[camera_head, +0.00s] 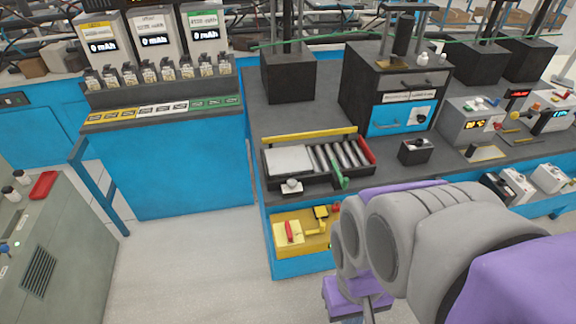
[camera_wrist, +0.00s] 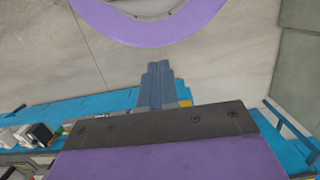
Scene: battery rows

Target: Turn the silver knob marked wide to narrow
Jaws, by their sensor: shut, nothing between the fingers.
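A round silver-white knob (camera_head: 291,184) sits on a small dark box at the front left of the tray unit on the bench. Another round knob (camera_head: 422,115) is on a white plate on the blue front of a black machine. The lettering is too small to read, so I cannot tell which is marked wide to narrow. My gripper (camera_wrist: 158,68) has its grey-blue fingers together and empty in the wrist view. It points over bare floor, away from the knobs. In the head view my arm fills the lower right, in front of the bench.
The tray unit (camera_head: 350,184) holds a pale plate and several metal rollers. A small black box (camera_head: 415,151) stands to its right. A yellow box with a red handle (camera_head: 289,232) is below the bench edge. A battery rack (camera_head: 160,85) stands at left. Pale floor (camera_head: 190,270) is clear.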

